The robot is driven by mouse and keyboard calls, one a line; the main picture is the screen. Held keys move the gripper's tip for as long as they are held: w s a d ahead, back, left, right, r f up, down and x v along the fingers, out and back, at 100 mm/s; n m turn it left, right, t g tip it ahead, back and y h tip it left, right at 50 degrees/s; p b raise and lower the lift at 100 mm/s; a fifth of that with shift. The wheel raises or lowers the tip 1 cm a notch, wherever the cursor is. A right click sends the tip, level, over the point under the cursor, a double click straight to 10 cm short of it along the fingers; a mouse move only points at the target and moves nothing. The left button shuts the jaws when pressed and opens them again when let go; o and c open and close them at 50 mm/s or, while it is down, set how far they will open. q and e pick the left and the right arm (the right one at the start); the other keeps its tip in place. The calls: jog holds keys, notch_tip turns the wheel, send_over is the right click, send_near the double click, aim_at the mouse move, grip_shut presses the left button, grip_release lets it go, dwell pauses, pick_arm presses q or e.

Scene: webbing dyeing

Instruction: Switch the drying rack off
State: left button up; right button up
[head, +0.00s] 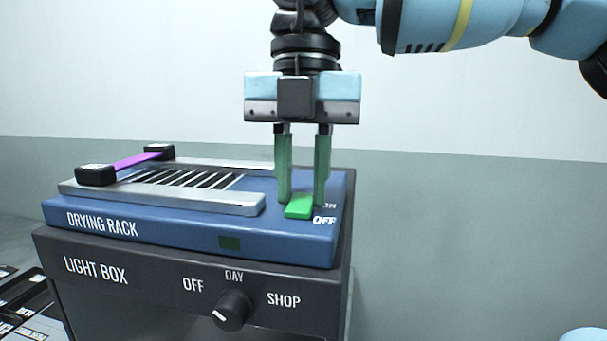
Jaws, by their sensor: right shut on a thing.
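The blue drying rack (180,226) sits on top of the dark light box. Its green switch (299,207) is at the right end of the rack, beside the ON and OFF labels, with its near end by OFF. My right gripper (303,198) points straight down with its green fingers on either side of the switch, shut on it. The fingers partly hide the switch and the ON label. A small dark green indicator (229,243) on the rack's front face looks unlit. My left gripper is not in view.
The light box (140,275) has a black knob (231,310) below OFF, DAY and SHOP labels. A purple strap (137,160) spans two black end pieces at the rack's left, next to a slatted grille (186,179). Right of the box is an open wall.

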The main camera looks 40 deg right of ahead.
aim_at(303, 198)
jog(key=shift+s+a+h, duration=0.1)
jog(key=shift+h, duration=0.2)
jog(key=o, duration=1)
jog(key=shift+d+r+p, duration=0.2)
jog(key=shift+r+p, duration=0.1)
jog(key=shift+r, duration=3.65)
jog(key=shift+w, duration=0.2)
